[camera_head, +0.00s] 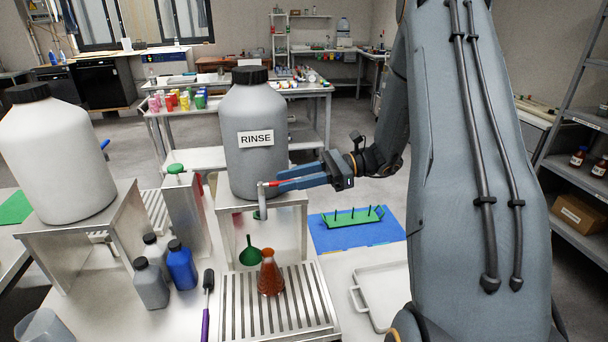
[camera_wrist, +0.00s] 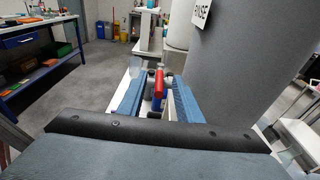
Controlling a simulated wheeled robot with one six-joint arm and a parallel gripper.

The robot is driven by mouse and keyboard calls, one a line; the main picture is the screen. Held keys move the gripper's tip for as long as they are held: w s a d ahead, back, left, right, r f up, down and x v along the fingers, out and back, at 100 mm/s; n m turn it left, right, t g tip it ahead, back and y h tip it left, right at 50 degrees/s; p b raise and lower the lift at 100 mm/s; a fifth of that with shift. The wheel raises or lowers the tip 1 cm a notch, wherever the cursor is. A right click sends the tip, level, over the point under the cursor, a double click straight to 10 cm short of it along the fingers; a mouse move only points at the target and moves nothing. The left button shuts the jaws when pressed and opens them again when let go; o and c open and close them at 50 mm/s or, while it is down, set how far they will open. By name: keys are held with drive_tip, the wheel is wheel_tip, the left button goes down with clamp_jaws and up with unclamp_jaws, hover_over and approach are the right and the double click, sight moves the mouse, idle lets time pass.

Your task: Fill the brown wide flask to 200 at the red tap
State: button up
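The brown wide flask (camera_head: 270,275), conical with a narrow neck, stands upright on the slotted drain tray (camera_head: 312,312) below the tap spout. Its liquid level is too small to read. The red tap (camera_head: 272,184) is on the front of the large grey RINSE container (camera_head: 255,140); its red handle (camera_wrist: 158,80) shows in the wrist view. My gripper (camera_head: 276,184) reaches in from the right at tap height. In the wrist view its blue fingers (camera_wrist: 157,88) are apart, on either side of the red handle, with gaps visible.
A green funnel (camera_head: 250,251) is just behind the flask. Blue and grey bottles (camera_head: 181,265) and a purple-handled brush (camera_head: 206,308) are to the left. A green rack (camera_head: 352,217) lies on a blue mat (camera_head: 340,239) at right. A white tray (camera_head: 380,295) lies in front of it.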

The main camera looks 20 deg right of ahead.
sight(273, 185)
drive_tip(key=shift+p+x, duration=0.5)
drive_tip(key=shift+x, duration=1.4)
drive_tip(key=shift+c, duration=0.4)
clamp_jaws()
drive_tip(key=shift+s, duration=0.1)
drive_tip(key=shift+s+r+m+t+h+p, duration=0.1)
drive_tip(key=shift+s+m+t+h+p, duration=0.1)
drive_tip(key=shift+m+t+p, duration=0.4)
drive_tip(key=shift+s+m+t+h+p, duration=0.1)
drive_tip(key=shift+m+t+h+p, duration=0.2)
drive_tip(key=shift+t, duration=0.4)
drive_tip(key=shift+s+a+m+t+h+p, duration=0.15)
drive_tip(key=shift+m+t+p, duration=0.1)
drive_tip(key=shift+m+t, duration=0.2)
drive_tip(key=shift+s+m+t+h+p, duration=0.1)
drive_tip(key=shift+m+t+h+p, duration=0.1)
drive_tip(key=shift+m+t, duration=0.25)
idle(3.0)
